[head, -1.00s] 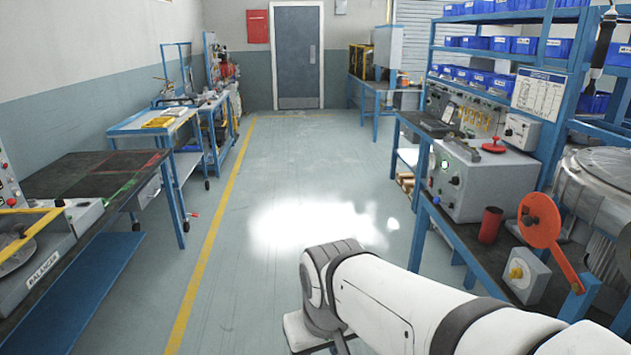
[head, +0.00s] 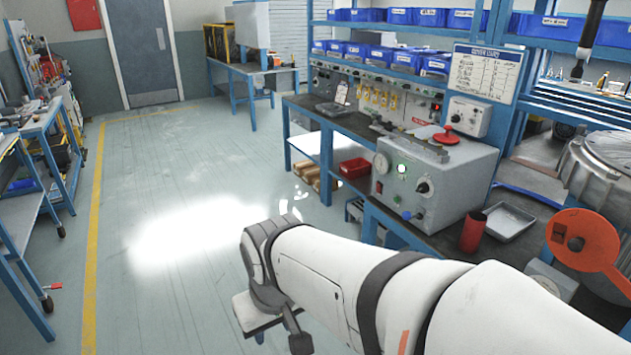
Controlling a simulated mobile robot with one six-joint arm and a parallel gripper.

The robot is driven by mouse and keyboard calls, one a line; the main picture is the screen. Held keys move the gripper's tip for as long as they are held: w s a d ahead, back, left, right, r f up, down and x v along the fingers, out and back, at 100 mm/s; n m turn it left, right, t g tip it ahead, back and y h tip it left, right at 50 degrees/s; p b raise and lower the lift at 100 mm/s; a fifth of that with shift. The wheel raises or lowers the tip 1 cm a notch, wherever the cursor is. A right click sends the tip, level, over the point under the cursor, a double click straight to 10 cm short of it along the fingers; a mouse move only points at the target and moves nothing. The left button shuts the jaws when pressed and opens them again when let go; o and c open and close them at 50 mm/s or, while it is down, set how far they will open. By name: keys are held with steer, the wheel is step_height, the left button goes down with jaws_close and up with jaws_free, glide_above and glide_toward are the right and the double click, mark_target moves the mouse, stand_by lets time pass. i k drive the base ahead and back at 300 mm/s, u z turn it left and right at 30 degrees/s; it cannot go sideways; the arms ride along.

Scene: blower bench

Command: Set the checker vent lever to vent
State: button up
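A grey box-shaped tester (head: 455,195), which looks like the checker, stands on the bench at right of centre. A red handle (head: 446,136) sits on top. I cannot tell which control is the vent lever or read its setting.
A red cylinder (head: 472,231) and a grey tray (head: 508,221) stand right of the tester. An orange disc on an arm (head: 583,240) and a large metal drum (head: 600,185) are further right. The floor (head: 165,240) to the left is open.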

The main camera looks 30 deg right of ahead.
mark_target(406, 215)
steer(key=z, duration=0.15)
steer(key=i, duration=0.6)
steer(key=z, duration=0.5)
steer(key=k, duration=0.8)
steer(key=z, duration=0.2)
steer(key=i, duration=0.8)
steer(key=u, duration=0.1)
